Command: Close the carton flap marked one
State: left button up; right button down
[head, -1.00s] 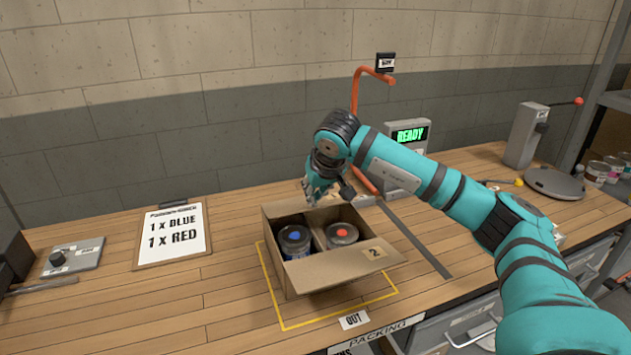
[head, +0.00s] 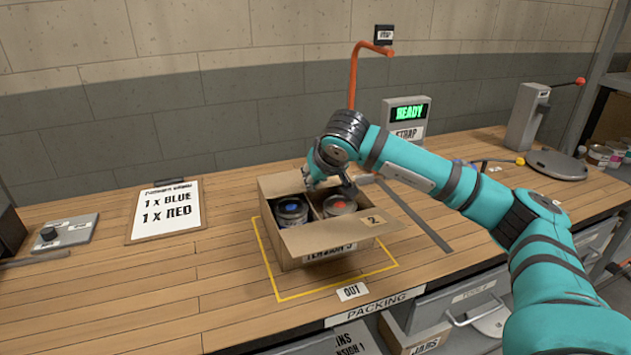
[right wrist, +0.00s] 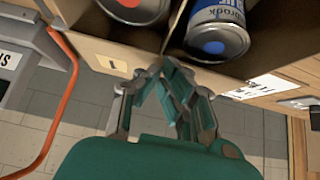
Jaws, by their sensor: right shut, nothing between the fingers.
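The open carton (head: 290,255) stands on the bench inside a yellow outline. It holds a can with a blue dot (head: 291,212) and a can with a red dot (head: 340,205). The flap marked 1 (right wrist: 108,63) shows in the right wrist view, standing out from the carton's rim. In the head view my arm and gripper hide most of that side. My right gripper (right wrist: 163,68) is shut and empty at the carton's far side, its fingertips close to flap 1's edge; I cannot tell whether they touch. The flap marked 2 (head: 372,221) sticks outward at the front. My left gripper is out of view.
An orange bent pole (head: 353,80) and a strap unit reading READY (head: 407,112) stand behind the carton. An order board (head: 166,212) and a knob box (head: 62,232) lie left. The bench between board and carton is clear.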

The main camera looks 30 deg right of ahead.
jog(key=shift+r, duration=0.2)
jog(key=w+r+p+v, duration=0.2)
jog(key=p+v, duration=0.1)
jog(key=v, duration=1.1)
jog(key=shift+d, duration=0.2)
jog(key=shift+f, duration=0.15)
